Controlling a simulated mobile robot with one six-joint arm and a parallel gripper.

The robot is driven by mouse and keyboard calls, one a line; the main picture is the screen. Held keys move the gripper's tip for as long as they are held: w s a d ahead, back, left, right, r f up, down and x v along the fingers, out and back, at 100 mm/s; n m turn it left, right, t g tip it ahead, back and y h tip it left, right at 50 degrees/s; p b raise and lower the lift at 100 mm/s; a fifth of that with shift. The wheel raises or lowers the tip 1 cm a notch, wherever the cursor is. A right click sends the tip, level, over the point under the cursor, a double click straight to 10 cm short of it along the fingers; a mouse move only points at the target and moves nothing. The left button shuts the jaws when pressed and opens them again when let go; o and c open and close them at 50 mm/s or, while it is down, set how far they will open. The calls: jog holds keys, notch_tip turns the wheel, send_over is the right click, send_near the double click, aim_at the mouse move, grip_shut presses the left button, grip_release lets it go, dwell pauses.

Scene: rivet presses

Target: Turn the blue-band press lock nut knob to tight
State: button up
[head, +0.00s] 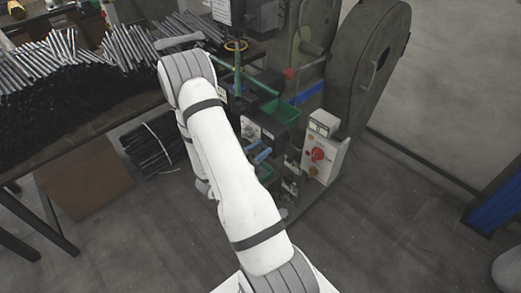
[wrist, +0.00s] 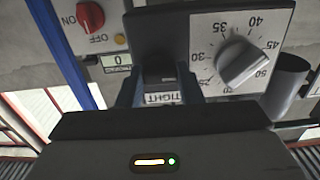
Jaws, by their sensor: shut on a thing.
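The press (head: 345,75) with a blue band (head: 308,92) stands beyond my arm in the head view. In the wrist view, my gripper (wrist: 159,90) has its fingers on both sides of a dark block-like knob (wrist: 158,72) and is shut on it. A white label reading TIGHT (wrist: 161,98) shows between the fingers, just below the knob. How far the knob is turned cannot be told. My gripper is hidden behind my arm in the head view.
A grey pointer knob (wrist: 242,66) on a numbered dial stands close right of my gripper. A red ON/OFF switch (wrist: 90,16) is at upper left, above a small counter (wrist: 117,60). A blue post (wrist: 62,45) runs along the left. A table with metal rods (head: 55,80) stands left.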

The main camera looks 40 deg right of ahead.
jog(key=shift+f, duration=0.15)
jog(key=m+b, duration=1.7)
jog(key=b, duration=1)
jog(key=shift+m+b, duration=0.3)
jog(key=shift+b, duration=0.1)
jog(key=o, duration=1)
jog(key=shift+s+a+p, duration=0.15)
jog(key=shift+a+p, duration=0.2)
jog(key=shift+a, duration=1.65)
jog(key=shift+s+a+p, duration=0.15)
jog(key=shift+a+p, duration=0.2)
jog(key=shift+a, duration=1.6)
